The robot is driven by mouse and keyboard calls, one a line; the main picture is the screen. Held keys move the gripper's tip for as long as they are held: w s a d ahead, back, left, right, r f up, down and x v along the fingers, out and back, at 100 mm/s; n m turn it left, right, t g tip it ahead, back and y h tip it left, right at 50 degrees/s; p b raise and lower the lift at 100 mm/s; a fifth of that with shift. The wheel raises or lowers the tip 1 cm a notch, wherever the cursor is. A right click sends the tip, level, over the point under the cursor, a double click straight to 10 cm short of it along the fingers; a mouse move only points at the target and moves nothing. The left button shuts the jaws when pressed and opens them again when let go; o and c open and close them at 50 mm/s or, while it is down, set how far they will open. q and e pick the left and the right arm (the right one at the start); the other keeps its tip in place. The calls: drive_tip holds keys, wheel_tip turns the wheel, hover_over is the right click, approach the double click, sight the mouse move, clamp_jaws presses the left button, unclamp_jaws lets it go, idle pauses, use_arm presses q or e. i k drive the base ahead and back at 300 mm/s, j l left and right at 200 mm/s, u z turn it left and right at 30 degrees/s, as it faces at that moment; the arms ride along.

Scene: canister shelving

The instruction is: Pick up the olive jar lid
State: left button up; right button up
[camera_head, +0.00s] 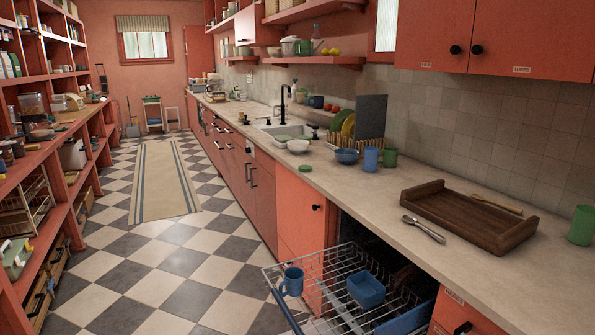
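A small flat green disc (305,169) lies on the counter near its front edge, below the white bowl. It looks like a lid, but it is too small to tell for sure that it is the olive jar lid. No jar that I can clearly tell as an olive jar shows near it. Neither of my grippers is in view.
An open dishwasher rack (330,292) juts into the aisle, holding a blue mug (292,281) and blue tub (366,289). A white bowl (298,146), blue bowl (346,156), cups and wooden tray (455,218) stand on the counter. The checkered floor is clear left of the rack.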

sight(304, 169)
drive_tip(key=j+u, duration=0.45)
drive_tip(key=i+j+u, duration=0.2)
drive_tip(key=i+j, duration=0.3)
drive_tip(key=i+j+u, duration=0.2)
drive_tip(key=i+j, duration=0.35)
drive_tip(key=i+j+u, duration=0.15)
drive_tip(key=i+j, duration=0.3)
drive_tip(key=i, duration=0.15)
drive_tip(key=i+z, duration=0.15)
drive_tip(key=i, duration=0.5)
drive_tip(key=i+j+z, duration=0.15)
drive_tip(key=i, duration=0.5)
drive_tip(key=i+j+z, duration=0.15)
drive_tip(key=i, duration=0.5)
drive_tip(key=i+z, duration=0.25)
drive_tip(key=z, duration=0.25)
drive_tip(key=i+z, duration=0.3)
drive_tip(key=z, duration=0.15)
drive_tip(key=i+j+z, duration=0.1)
drive_tip(key=i+z, duration=0.15)
drive_tip(key=z, duration=0.25)
drive_tip(key=i+j+z, duration=0.25)
drive_tip(key=z, duration=0.2)
